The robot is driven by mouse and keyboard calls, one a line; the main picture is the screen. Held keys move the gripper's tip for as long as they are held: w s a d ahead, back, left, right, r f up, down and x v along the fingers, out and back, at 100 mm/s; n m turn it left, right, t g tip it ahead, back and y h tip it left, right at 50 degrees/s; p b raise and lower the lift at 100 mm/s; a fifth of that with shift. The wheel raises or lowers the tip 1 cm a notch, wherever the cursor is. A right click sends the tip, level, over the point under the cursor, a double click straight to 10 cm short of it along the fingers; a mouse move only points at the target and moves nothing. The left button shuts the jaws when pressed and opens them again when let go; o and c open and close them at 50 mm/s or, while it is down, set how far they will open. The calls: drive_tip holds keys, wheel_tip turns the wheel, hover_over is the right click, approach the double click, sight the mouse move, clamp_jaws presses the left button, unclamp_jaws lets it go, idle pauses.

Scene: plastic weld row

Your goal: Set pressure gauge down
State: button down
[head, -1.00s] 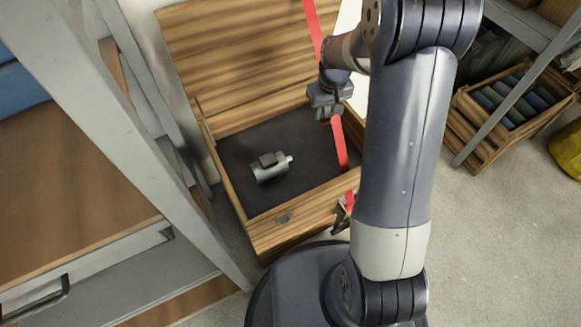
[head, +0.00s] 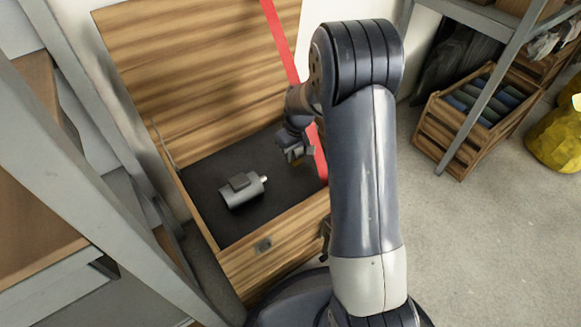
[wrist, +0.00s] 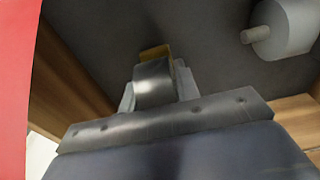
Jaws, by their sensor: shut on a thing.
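My gripper (head: 297,155) hangs over the right part of an open wooden chest (head: 275,240) with a dark floor. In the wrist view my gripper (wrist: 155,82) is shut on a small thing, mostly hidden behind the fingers. Only a brass-coloured edge shows past the fingertips, which I take for the pressure gauge (wrist: 154,52). Its dial cannot be seen. The dark chest floor lies beyond it; I cannot tell whether it touches. A grey motor (head: 243,190) with a short shaft lies on the chest floor, left of my gripper; it also shows at the wrist view's upper right (wrist: 287,28).
Grey shelf posts stand at left. A wooden crate of rolls (head: 440,135) and a yellow bag (head: 558,140) are at right.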

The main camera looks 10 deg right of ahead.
sight(294, 171)
drive_tip(key=shift+f+b, duration=0.9)
drive_tip(key=shift+f, duration=1.45)
drive_tip(key=shift+f, duration=0.15)
drive_tip(key=c, duration=1.1)
unclamp_jaws()
drive_tip(key=shift+o, duration=0.2)
drive_tip(key=r+p, duration=0.1)
drive_tip(key=r, duration=0.3)
drive_tip(key=s+r+p, duration=0.1)
drive_tip(key=r+p, duration=0.1)
drive_tip(key=r, duration=0.2)
drive_tip(key=r+p, duration=0.1)
drive_tip(key=r, duration=0.3)
drive_tip(key=shift+s+d+r, duration=0.1)
drive_tip(key=shift+s+d, duration=0.1)
drive_tip(key=shift+d, duration=0.1)
